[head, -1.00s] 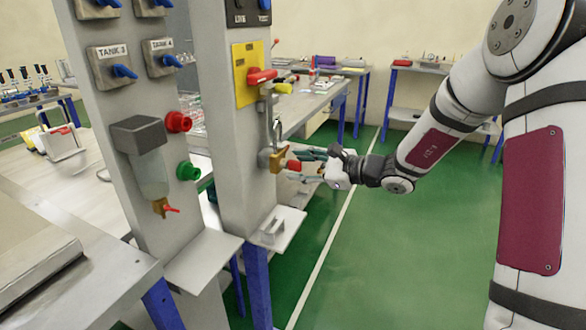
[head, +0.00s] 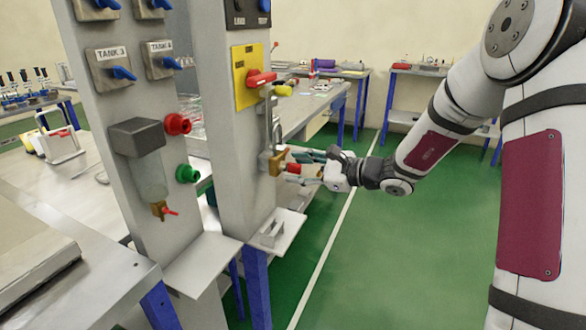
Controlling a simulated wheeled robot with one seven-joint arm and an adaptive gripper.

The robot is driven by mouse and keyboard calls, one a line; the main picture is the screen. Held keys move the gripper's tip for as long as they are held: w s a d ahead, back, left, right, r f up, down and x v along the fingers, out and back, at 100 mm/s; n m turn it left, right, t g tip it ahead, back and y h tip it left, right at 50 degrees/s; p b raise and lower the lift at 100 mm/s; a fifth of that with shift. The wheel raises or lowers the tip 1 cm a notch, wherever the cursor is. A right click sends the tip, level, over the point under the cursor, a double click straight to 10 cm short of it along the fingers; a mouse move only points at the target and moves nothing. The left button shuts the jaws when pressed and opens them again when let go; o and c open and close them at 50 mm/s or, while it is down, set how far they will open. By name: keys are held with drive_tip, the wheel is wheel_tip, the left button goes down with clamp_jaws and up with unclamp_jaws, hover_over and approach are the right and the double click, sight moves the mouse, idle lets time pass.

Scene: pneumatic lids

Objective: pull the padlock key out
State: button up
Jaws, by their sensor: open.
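The brass padlock (head: 277,161) hangs at the front edge of the right grey post, below a long metal shackle or hasp (head: 269,115). The key's red head (head: 293,168) sticks out of the padlock toward the right. My gripper (head: 301,168) is open at the key, its fingers pointing left, one above and one below the red head. I cannot tell whether either finger touches it. The key's shaft is not visible.
Above the padlock are a red handle (head: 262,78) on a yellow plate (head: 240,92) and a yellow tag (head: 283,90). A small metal shelf (head: 284,236) juts out below. The green floor (head: 385,265) to the right is clear.

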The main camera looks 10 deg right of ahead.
clamp_jaws()
drive_tip(key=shift+s+d+p, duration=0.35)
drive_tip(key=shift+s+d, duration=0.45)
drive_tip(key=shift+d, duration=0.35)
idle(0.5)
drive_tip(key=s+d+r+p, duration=0.3)
drive_tip(key=d+r+p, duration=0.1)
drive_tip(key=r, duration=0.3)
drive_tip(key=shift+r+p, duration=0.25)
drive_tip(key=shift+p, duration=0.65)
idle(0.4)
